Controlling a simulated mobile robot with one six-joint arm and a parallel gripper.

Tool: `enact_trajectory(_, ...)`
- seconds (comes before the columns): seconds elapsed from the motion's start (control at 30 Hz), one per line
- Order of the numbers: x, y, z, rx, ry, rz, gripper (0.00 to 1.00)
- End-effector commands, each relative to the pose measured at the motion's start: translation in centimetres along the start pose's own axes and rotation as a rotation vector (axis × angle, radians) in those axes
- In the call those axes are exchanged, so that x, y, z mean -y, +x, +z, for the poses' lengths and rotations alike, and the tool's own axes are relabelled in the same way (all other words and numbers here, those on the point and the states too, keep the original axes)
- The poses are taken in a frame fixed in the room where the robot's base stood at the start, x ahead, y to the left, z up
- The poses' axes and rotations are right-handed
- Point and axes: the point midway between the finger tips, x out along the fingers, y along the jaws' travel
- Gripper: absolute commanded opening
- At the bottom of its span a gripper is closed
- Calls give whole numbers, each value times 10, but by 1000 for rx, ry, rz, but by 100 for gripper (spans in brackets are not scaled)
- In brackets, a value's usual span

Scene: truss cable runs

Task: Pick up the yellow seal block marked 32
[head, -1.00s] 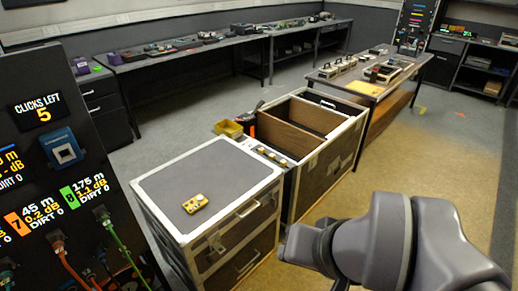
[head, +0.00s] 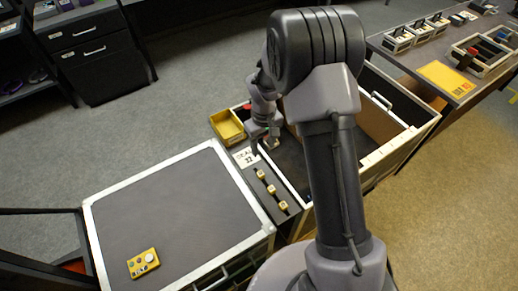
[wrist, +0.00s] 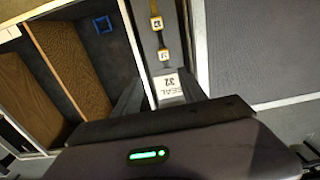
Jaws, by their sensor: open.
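A yellow tray (head: 228,125) stands just behind the label. A yellow device (head: 143,262) lies on the grey case lid (head: 170,205). The open crate's walls (head: 392,150) rise beside the strip. A blue square (wrist: 102,25) shows inside the crate.

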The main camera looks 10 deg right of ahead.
Motion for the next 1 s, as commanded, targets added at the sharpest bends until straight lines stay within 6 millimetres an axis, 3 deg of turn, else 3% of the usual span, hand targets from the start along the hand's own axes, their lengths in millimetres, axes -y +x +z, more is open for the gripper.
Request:
enact_trajectory(0.1, 1, 42, 1, 4, 0, -2, 49)
enact_trajectory(0.3, 1, 96, 2, 4, 2, -2, 49)
enact_trajectory(0.57, 2, 123, 0, 2, 3, -1, 49)
enact_trajectory(0.77, 4, 162, -4, 2, 4, -2, 49)
enact_trajectory(0.97, 4, 163, -4, 1, 4, -1, 49)
enact_trajectory(1.0, 4, 163, -4, 1, 4, -1, 45)
